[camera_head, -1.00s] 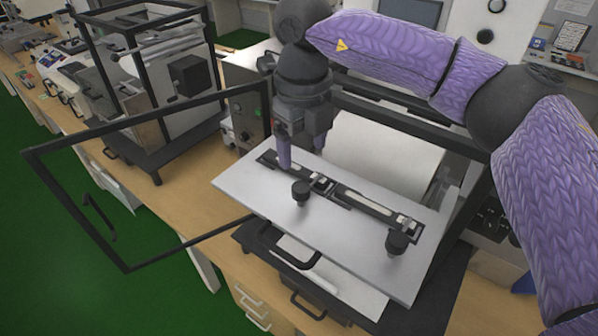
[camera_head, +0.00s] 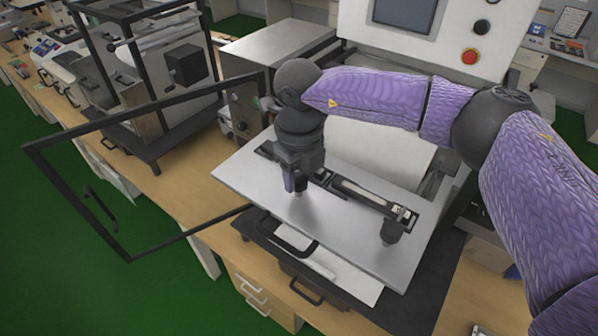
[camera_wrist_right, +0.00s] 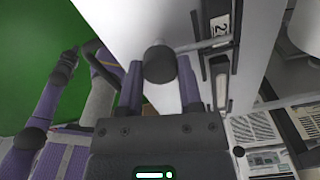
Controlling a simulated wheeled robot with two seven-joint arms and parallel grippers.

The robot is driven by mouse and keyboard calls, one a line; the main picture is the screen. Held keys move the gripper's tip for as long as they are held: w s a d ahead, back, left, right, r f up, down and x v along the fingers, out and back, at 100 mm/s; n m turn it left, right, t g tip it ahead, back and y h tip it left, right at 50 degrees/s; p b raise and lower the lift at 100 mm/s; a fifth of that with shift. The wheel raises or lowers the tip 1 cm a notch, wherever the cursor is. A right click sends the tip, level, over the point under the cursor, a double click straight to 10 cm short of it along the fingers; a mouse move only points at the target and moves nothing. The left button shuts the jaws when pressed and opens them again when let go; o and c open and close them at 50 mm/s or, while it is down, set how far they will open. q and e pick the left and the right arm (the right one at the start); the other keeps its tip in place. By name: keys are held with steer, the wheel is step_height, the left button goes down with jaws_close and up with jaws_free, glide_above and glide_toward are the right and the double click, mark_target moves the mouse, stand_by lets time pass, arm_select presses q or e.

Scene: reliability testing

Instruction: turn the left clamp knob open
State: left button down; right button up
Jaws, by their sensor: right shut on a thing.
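The left clamp knob is a dark round knob on the pale plate (camera_head: 345,245). In the head view it is mostly hidden by my right gripper (camera_head: 296,184), which points down over it. In the right wrist view the knob (camera_wrist_right: 158,64) sits between the two purple fingers of my right gripper (camera_wrist_right: 159,85). The gripper is shut on the knob. The right clamp knob (camera_head: 391,231) stands free at the plate's right end. A dark clamp strip (camera_head: 352,192) with a light label runs along the plate behind the knobs.
A black-framed door (camera_head: 75,256) stands swung open at the left, over the bench edge. A black handle (camera_head: 285,243) lies below the plate's front edge. A control panel with a red button (camera_head: 469,57) stands behind. The plate between the knobs is clear.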

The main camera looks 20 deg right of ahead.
jaws_close()
steer(key=n+b, duration=0.2)
steer(key=n, duration=0.1)
steer(key=shift+f+b, duration=0.15)
steer(key=shift+b, duration=0.2)
steer(key=n+b, duration=0.3)
steer(key=n, duration=0.2)
steer(key=shift+w+n, duration=0.1)
steer(key=shift+n, duration=0.3)
steer(key=n+b, duration=0.1)
steer(key=n, duration=0.3)
steer(key=shift+b, duration=0.3)
steer(key=shift+r+n+b, duration=0.2)
steer(key=shift+n+b, duration=0.3)
steer(key=shift+n, duration=2)
